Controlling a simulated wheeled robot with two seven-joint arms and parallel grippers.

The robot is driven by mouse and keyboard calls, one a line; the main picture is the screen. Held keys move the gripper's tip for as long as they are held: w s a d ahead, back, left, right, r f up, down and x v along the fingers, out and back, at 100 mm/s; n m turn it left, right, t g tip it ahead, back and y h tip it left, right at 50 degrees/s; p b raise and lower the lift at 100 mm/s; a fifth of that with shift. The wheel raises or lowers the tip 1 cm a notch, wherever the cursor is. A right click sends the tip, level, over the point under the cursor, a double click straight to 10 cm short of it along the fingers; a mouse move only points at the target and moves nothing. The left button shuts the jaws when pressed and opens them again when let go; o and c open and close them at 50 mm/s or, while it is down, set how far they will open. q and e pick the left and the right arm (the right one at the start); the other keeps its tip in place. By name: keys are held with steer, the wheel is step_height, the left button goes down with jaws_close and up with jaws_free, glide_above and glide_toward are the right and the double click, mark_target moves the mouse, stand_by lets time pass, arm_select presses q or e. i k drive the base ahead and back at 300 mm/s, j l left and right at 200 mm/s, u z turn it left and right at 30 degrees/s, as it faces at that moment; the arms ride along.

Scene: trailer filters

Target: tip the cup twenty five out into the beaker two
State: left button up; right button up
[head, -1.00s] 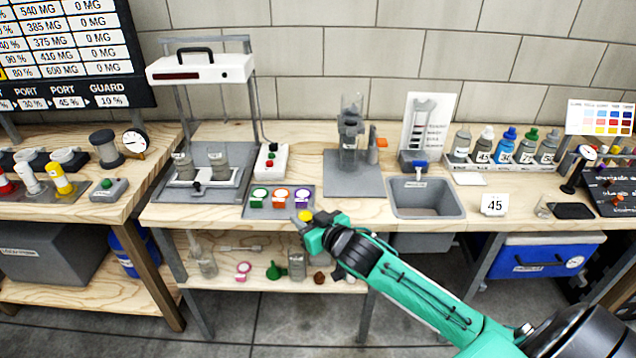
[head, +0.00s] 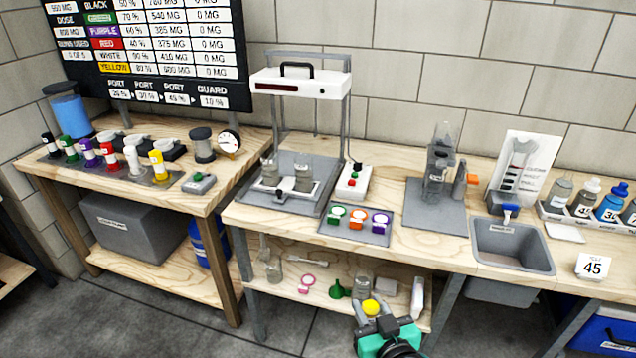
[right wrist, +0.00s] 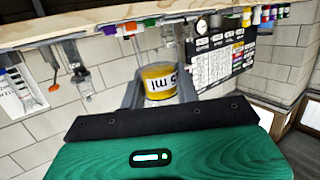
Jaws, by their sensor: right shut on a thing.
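My right gripper (head: 373,318) is shut on a small yellow cup (head: 371,307), low at the front of the bench, in front of the lower shelf. Two clear beakers stand on the grey base of the white-topped stand, a left beaker (head: 268,172) and a right beaker (head: 304,178). Their labels are too small to tell which is two. The cup is apart from both. My left gripper is not in view.
The white-topped stand (head: 300,82) rises over the beakers. A grey pad (head: 355,224) with green, orange and purple pieces lies in front. A clear column (head: 438,165) and a sink (head: 512,245) are to the right. The shelf (head: 320,312) holds loose items.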

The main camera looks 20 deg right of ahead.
mark_target(304, 174)
steer(key=i+j, duration=0.55)
steer(key=i, duration=0.3)
steer(key=i+j, duration=0.3)
steer(key=i, duration=0.1)
